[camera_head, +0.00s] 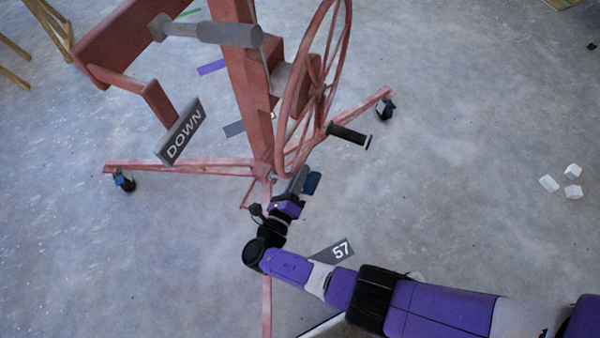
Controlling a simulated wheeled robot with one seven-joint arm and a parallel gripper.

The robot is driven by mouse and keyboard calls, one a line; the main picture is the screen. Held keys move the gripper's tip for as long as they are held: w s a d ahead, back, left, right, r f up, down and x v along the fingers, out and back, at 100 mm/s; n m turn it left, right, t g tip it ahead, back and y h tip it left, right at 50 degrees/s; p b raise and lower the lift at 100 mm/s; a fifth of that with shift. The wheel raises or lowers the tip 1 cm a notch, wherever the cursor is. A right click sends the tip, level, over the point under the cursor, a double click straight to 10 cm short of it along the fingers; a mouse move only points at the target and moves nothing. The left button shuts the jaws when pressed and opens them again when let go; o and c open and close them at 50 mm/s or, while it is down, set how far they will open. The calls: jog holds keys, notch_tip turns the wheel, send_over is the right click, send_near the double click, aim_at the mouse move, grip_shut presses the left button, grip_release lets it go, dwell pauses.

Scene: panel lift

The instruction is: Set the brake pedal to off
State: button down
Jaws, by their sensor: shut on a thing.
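The red panel lift stands on the grey floor, with its upright post (247,90) and large handwheel (343,45) above my gripper. My gripper (298,184) is low beside the foot of the post, below the wheel. A small dark blue piece, which looks like the brake pedal (312,183), is right at its fingertips. My gripper is shut on it as far as I can tell; the fingers hide part of the contact. The pedal's on or off setting cannot be read from this view.
The wheel's black crank handle (349,136) sticks out to the right above my gripper. A grey DOWN plate (181,132) hangs at left. Lift legs (190,168) on casters spread across the floor. White blocks (572,191) lie far right; the floor between is clear.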

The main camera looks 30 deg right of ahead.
jog(key=c, duration=1.5)
grip_release()
jog(key=shift+d+r, duration=0.15)
jog(key=shift+s+a, duration=0.25)
jog(key=shift+a, duration=0.25)
jog(key=v, duration=0.6)
jog(key=shift+s+a, duration=0.25)
jog(key=shift+s, duration=0.05)
